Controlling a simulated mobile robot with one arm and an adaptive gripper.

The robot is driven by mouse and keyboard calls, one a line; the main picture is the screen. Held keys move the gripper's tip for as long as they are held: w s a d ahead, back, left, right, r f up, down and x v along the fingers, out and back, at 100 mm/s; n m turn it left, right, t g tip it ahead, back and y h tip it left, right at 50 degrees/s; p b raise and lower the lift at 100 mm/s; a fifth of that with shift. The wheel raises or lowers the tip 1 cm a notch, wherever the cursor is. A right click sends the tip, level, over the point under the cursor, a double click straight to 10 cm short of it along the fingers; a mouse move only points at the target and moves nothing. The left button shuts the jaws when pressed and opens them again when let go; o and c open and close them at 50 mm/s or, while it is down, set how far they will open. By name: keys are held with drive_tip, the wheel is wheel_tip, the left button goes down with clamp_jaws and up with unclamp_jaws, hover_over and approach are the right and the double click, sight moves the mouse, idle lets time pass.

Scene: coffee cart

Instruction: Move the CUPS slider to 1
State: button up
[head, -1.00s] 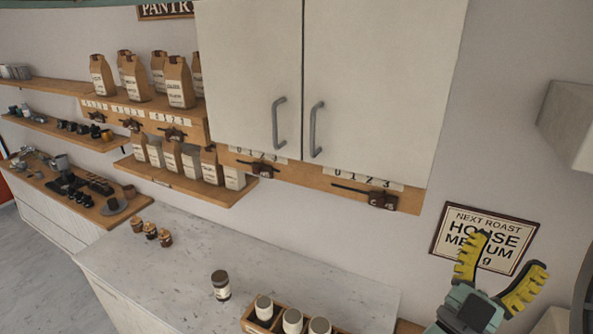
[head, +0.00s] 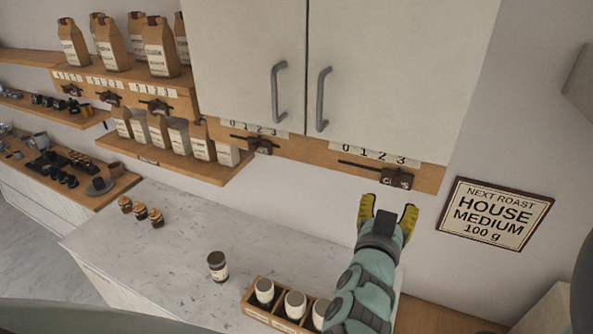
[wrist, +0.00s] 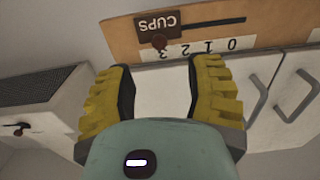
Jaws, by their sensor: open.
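The CUPS slider (head: 397,178) is a dark brown block on a wooden rail (head: 430,181) under the white cabinet, at the far right end of its slot, by the 3. In the wrist view the CUPS slider (wrist: 158,27) appears upside down, with its round knob below the label and the 0 1 2 3 scale (wrist: 205,46) beside it. My gripper (head: 388,208) has yellow fingers, is open and empty, and is just below the slider, apart from it. In the wrist view my gripper (wrist: 160,80) has its fingers spread, with the slider ahead of the gap.
A second slider (head: 260,145) sits to the left on the same rail. Cabinet handles (head: 321,99) hang above. A wooden box with white-lidded jars (head: 255,300) and a dark jar (head: 217,266) stand on the counter below. A roast sign (head: 493,214) hangs at right.

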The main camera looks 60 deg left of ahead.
sight(395, 184)
drive_tip(key=b+x, duration=0.5)
drive_tip(key=x, duration=0.2)
drive_tip(key=shift+w+f, duration=0.1)
drive_tip(key=shift+w, duration=0.25)
drive_tip(key=shift+w+a+b, duration=0.45)
drive_tip(key=shift+w+b, duration=0.1)
drive_tip(key=shift+b, duration=0.05)
clamp_jaws()
